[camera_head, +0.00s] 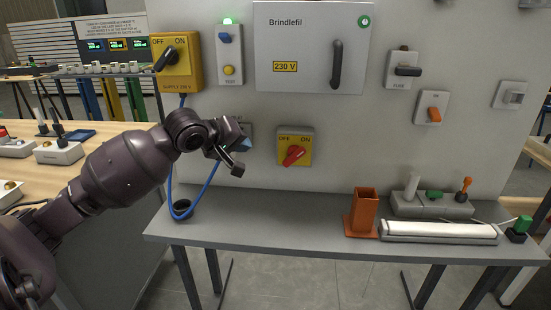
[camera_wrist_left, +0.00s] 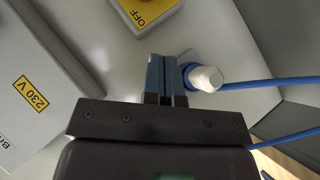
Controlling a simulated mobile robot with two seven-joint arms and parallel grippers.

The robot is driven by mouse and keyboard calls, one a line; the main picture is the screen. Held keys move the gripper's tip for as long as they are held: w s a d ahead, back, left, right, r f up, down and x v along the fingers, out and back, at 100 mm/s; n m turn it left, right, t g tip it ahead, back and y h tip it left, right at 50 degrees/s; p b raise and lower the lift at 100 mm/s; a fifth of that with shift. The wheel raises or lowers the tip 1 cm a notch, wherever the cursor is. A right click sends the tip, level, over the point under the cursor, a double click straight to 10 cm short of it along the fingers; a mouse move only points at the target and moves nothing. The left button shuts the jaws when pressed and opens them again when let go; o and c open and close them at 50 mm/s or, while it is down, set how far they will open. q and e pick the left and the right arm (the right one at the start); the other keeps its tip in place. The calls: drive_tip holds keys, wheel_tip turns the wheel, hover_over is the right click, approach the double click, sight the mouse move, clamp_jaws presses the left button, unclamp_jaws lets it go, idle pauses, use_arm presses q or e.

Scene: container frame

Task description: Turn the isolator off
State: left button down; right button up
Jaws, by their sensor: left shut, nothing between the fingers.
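A yellow isolator (camera_head: 295,157) marked OFF and ON has a red handle (camera_head: 294,156) slanting from lower left to upper right. Its yellow OFF corner shows at the top of the left wrist view (camera_wrist_left: 147,12). A second yellow switch box (camera_head: 177,80), at upper left, also marked OFF and ON, has a black handle (camera_head: 166,58) slanting up to the right. My left gripper (camera_head: 243,147) is shut and empty, left of the red handle and apart from it. Its blue fingertips show together in the left wrist view (camera_wrist_left: 165,75). My right gripper is not in view.
A grey Brindlefil cabinet (camera_head: 311,50) hangs above the red-handled isolator. A blue cable (camera_head: 207,185) and a white plug (camera_wrist_left: 207,78) are close to my left gripper. The grey bench (camera_head: 290,209) below holds an orange holder (camera_head: 364,212) and a white tube (camera_head: 440,231).

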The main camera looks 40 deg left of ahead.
sight(284, 160)
use_arm(q)
drive_tip(key=b+x, duration=0.1)
drive_tip(key=x, duration=0.3)
drive_tip(key=d+f+b+x, duration=0.1)
drive_tip(key=b+x, duration=0.1)
drive_tip(key=x, duration=0.2)
drive_tip(key=s+d+b+x, duration=0.1)
drive_tip(key=b+x, duration=0.1)
drive_tip(key=x, duration=0.3)
drive_tip(key=shift+d+f, duration=0.1)
drive_tip(key=shift+f, duration=0.15)
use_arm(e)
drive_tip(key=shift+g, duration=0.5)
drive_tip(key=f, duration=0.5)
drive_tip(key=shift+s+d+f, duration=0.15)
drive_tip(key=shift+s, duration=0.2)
use_arm(q)
drive_tip(key=shift+r, duration=0.1)
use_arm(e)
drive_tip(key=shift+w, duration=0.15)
use_arm(q)
drive_tip(key=shift+p, duration=0.95)
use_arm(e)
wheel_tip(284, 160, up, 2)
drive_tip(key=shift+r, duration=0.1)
